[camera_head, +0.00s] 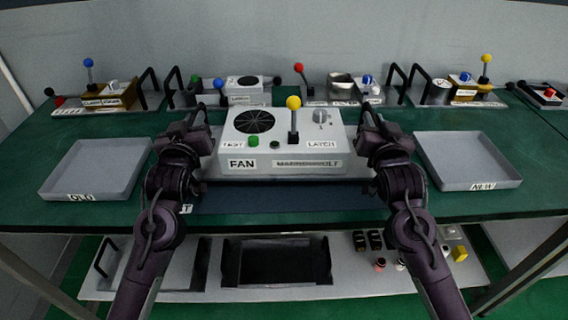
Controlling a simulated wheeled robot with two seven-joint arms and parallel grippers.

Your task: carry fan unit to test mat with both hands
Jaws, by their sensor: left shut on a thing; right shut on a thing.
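The fan unit (292,167) is a white box with a dark round fan grille, a yellow-knobbed lever, a green button and a grey dial; its front reads FAN. It is in the middle of the head view, over the dark test mat (290,201), which shows in front of and below it. I cannot tell whether it touches the mat. My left gripper (205,130) is shut at the unit's left side, and my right gripper (373,128) is shut at its right side. The handles they hold are mostly hidden by the grippers.
A grey tray marked OLD (97,168) lies left and a grey tray marked NEW (478,160) lies right on the green bench (510,203). Several other units with levers and handles stand along the back. A lower shelf (375,281) holds a dark tray and small parts.

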